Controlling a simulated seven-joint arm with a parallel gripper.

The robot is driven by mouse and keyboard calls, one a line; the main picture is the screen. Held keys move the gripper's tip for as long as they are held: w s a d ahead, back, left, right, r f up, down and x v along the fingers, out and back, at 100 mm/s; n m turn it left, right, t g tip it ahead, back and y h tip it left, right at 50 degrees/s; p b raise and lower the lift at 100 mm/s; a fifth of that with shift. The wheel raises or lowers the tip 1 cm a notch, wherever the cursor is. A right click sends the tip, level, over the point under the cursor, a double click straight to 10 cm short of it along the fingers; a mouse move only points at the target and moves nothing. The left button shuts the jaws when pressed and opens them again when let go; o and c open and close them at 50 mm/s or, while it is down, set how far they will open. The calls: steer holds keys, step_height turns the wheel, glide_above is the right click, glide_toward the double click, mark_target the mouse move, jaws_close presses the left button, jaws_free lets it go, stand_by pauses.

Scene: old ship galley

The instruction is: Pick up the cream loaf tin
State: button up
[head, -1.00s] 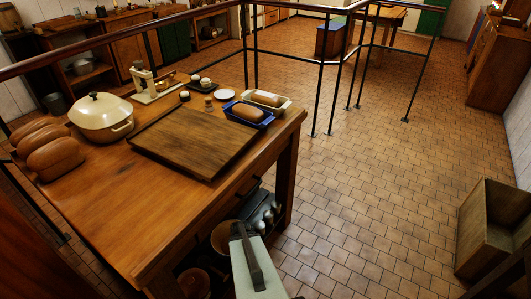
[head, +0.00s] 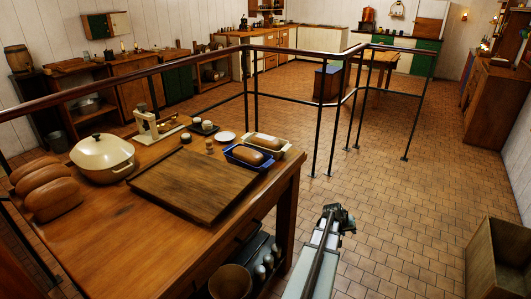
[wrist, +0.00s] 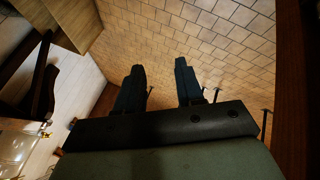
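The cream loaf tin (head: 285,149) stands at the back right corner of the wooden table, with a brown loaf (head: 267,141) in it. The blue loaf tin (head: 238,162) stands just in front of it and hides part of its near side. It also holds a loaf (head: 247,155). My gripper (head: 338,211) is out over the tiled floor, to the right of the table and apart from the tins. In the wrist view its two dark fingers (wrist: 160,68) are spread with nothing between them. No tin shows in the wrist view.
A wooden board (head: 190,186) covers the table's middle. A cream lidded pot (head: 102,158), several loaves (head: 53,198), a scale (head: 158,128) and a white plate (head: 225,137) stand around it. A dark railing (head: 247,90) runs behind the table. A wooden crate (head: 496,262) is at the right.

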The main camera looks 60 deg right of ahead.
steer(key=s+d+r+n+h, duration=0.1)
steer(key=s+d+r+h, duration=0.2)
steer(key=d+r, duration=0.4)
steer(key=s+d+r+n+h, duration=0.2)
steer(key=d+r+h, duration=0.1)
steer(key=d+r, duration=0.4)
steer(key=w+d+r+n+t+h, duration=0.4)
steer(key=w+d+r+n, duration=0.15)
steer(key=r, duration=0.35)
steer(key=w+a+r+n+t+y, duration=0.1)
steer(key=w+r+n+t, duration=0.2)
steer(key=w+n+t, duration=0.65)
steer(key=w+a+f+n+t+y, duration=0.1)
steer(key=w+a+n+t+y, duration=0.6)
steer(key=w+a+n+y, duration=0.5)
steer(key=shift+m+y, duration=0.3)
steer(key=shift+y, duration=0.1)
steer(key=w, duration=0.3)
steer(key=w+d, duration=0.1)
steer(key=w, duration=0.6)
steer(key=shift+w+d+f, duration=0.1)
steer(key=shift+w+d, duration=0.05)
steer(key=shift+w, duration=0.2)
jaws_close()
